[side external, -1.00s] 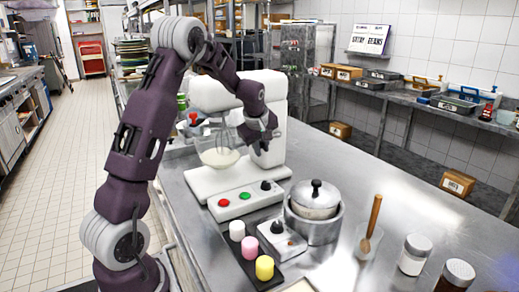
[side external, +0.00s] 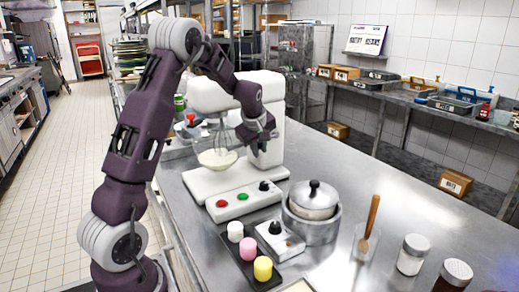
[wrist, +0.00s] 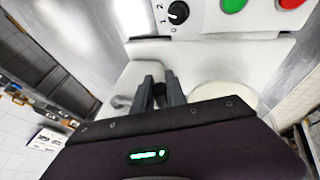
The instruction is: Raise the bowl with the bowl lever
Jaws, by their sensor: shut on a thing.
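The white stand mixer (side external: 207,96) stands on the steel counter. Its clear glass bowl (side external: 215,159), with pale cream inside, sits under the wire whisk (side external: 219,133) at the left of the mixer column. My gripper (side external: 263,148) is at the near right side of the column, pointing down, with its fingers shut on the bowl lever. The lever is mostly hidden by the fingers in both views. The wrist view shows my dark fingers (wrist: 163,90) close together against the white mixer body, with the pale bowl (wrist: 226,95) to their right.
A control panel (side external: 243,205) with a red button, a green button and a black knob is in front of the mixer. A lidded steel pot (side external: 313,202), a small knob box (side external: 280,241), coloured cylinders (side external: 249,248) and jars (side external: 413,253) stand nearer.

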